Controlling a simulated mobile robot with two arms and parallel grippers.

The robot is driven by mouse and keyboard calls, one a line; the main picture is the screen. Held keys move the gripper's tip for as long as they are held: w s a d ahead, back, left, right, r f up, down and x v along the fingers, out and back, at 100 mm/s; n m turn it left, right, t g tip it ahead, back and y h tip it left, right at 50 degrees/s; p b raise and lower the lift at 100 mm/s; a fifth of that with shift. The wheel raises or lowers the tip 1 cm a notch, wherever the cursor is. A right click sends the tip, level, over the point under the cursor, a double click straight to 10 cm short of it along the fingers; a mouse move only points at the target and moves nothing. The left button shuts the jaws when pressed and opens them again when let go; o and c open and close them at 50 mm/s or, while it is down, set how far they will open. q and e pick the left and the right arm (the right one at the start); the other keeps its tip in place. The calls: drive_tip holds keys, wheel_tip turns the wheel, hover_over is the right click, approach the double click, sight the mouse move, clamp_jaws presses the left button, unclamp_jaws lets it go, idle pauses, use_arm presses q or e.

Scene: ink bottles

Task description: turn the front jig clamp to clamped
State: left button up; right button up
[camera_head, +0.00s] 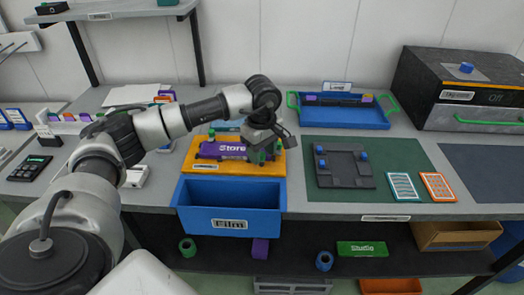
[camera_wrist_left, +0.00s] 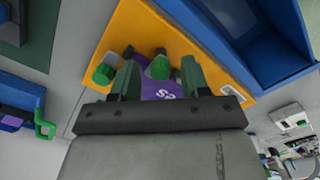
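An orange jig board (camera_head: 200,165) lies on the bench with a purple block (camera_head: 222,148) marked "Store" on it. Green clamp knobs show in the left wrist view, one (camera_wrist_left: 159,67) in front of the gripper and another (camera_wrist_left: 104,69) to its left. I cannot tell which is the front clamp or how it is turned. My left gripper (camera_head: 263,152) is low over the right end of the board. In the left wrist view its fingers (camera_wrist_left: 158,82) are apart, with one knob between or just beyond their tips; gaps show beside it. My right gripper is not in view.
A blue bin (camera_head: 230,222) stands in front of the board. A blue tray (camera_head: 345,117) with green handles is behind right. A dark jig (camera_head: 345,167) with blue knobs lies on a green mat (camera_head: 400,160) to the right. A dark oven-like box (camera_head: 460,90) is far right.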

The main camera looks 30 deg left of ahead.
sight(262, 154)
use_arm(q)
wheel_tip(262, 154, up, 11)
idle(0.7)
drive_tip(key=shift+s+f, duration=0.1)
drive_tip(key=shift+f, duration=0.1)
